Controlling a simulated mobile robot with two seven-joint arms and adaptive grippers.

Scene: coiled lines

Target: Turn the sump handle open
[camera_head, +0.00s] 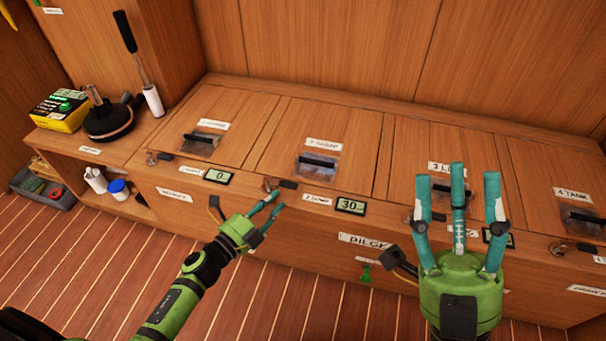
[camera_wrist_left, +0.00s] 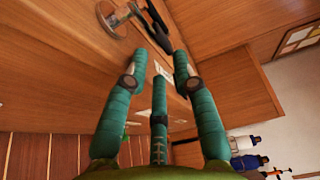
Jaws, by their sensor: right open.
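Several small valve handles with dark grips line the front edge of the cabinet. The one just beyond my left fingertips, the likely sump handle (camera_head: 287,184), is beside a small white label whose wording I cannot read surely. In the left wrist view its metal pivot (camera_wrist_left: 119,17) shows at the top, with a dark grip near my fingertips. My left gripper (camera_head: 272,205) is open, its fingers close to this handle; contact cannot be told. It also fills the left wrist view (camera_wrist_left: 159,75). My right gripper (camera_head: 459,182) is open and empty, fingers pointing up, over the cabinet front on the right.
Displays read 0 (camera_head: 218,177) and 30 (camera_head: 351,206). Lidded compartments with black pulls, such as the second lid (camera_head: 345,130), cover the cabinet top.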

